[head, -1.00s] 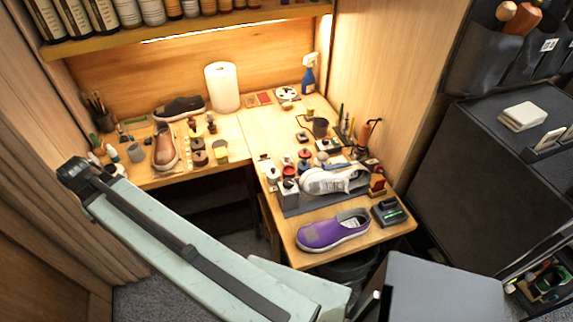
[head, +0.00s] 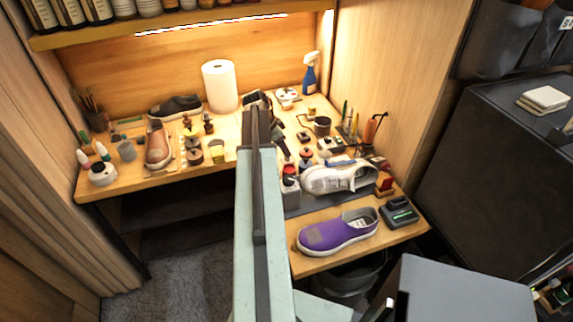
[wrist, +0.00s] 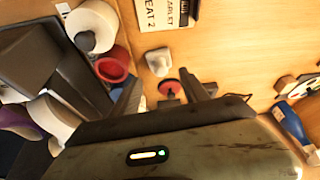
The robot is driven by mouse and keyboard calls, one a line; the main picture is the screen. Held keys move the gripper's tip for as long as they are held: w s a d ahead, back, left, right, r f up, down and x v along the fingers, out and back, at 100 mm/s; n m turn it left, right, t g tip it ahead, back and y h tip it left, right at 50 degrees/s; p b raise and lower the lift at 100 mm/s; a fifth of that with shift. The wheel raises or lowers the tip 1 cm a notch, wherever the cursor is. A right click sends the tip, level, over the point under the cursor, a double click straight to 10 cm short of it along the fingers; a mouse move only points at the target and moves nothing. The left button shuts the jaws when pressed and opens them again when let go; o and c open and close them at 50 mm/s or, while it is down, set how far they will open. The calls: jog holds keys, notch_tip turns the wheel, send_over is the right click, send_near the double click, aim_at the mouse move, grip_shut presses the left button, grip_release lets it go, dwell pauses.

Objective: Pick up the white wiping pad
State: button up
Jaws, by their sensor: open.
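A small white block with rounded edges (wrist: 158,62) lies on the wooden desk in the wrist view, just ahead of my fingertips. It may be the white wiping pad, but I cannot tell for sure. My gripper (wrist: 162,79) is open and apart from it, with nothing visibly held between the fingers. A red round piece (wrist: 169,88) sits between and below the fingers. In the head view my arm reaches over the desk and hides that part of it.
A red cup (wrist: 113,65) and a white jar (wrist: 92,26) stand left of the fingers. The purple shoe (head: 337,232) and white sneaker (head: 338,178) are at the desk's right. A pale stacked slab (head: 543,98) lies on the dark cabinet. A paper roll (head: 220,86) stands behind.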

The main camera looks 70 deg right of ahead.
jog(key=b+x, duration=0.5)
jog(key=x, duration=0.1)
jog(key=shift+d+f, duration=0.1)
jog(key=shift+f, duration=0.05)
jog(key=c, duration=1.1)
notch_tip(320, 180, up, 11)
jog(key=p, duration=1)
jog(key=shift+f+p, duration=0.15)
jog(key=shift+p, duration=0.25)
jog(key=shift+f, duration=0.15)
jog(key=o, duration=0.6)
jog(key=c, duration=0.5)
jog(key=shift+w, duration=0.1)
